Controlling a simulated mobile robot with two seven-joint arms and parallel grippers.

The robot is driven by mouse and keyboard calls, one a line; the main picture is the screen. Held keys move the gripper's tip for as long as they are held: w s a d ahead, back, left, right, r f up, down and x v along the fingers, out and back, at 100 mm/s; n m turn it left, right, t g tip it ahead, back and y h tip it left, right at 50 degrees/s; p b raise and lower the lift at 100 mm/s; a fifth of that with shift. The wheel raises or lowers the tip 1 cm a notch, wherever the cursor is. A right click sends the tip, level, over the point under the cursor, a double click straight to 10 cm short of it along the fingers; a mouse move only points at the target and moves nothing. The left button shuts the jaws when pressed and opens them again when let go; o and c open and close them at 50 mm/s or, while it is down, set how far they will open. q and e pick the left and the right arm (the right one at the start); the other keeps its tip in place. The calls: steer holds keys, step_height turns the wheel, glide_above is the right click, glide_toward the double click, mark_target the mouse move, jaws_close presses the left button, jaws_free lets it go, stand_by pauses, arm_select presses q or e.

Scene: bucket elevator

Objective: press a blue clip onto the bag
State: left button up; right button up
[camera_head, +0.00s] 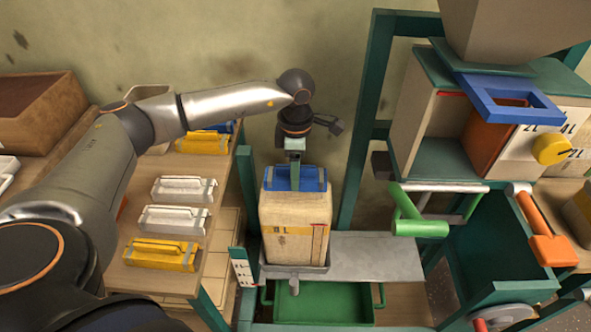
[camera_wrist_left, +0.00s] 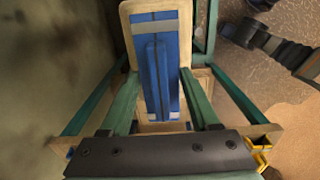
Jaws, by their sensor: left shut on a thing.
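The bag (camera_head: 295,212), a pale tan block marked "8L", stands upright on a grey tray (camera_head: 290,271) in the middle of the head view. A blue clip (camera_head: 312,179) sits across its top edge, seeming to touch it. In the left wrist view the clip (camera_wrist_left: 152,35) is seen from above, with the bag's tan top (camera_wrist_left: 127,14) showing around it. My left gripper (camera_head: 294,172) points down from above, its green fingers on either side of the clip's raised ridge, shut on it. The clip's underside is hidden. My right gripper is not in view.
A shelf at left holds yellow clips (camera_head: 160,254), white clips (camera_head: 174,218) and another blue clip (camera_head: 219,127). A teal post (camera_head: 366,120) and the hopper machine with a green handle (camera_head: 408,212) stand close at right. A green bin (camera_head: 325,303) lies below the tray.

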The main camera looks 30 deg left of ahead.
arm_select(q)
steer(key=o, duration=1.4)
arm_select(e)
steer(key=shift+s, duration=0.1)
arm_select(q)
steer(key=shift+o, duration=0.2)
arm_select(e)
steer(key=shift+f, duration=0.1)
arm_select(q)
steer(key=shift+w+r, duration=0.1)
steer(key=shift+r, duration=0.55)
step_height(320, 180, up, 11)
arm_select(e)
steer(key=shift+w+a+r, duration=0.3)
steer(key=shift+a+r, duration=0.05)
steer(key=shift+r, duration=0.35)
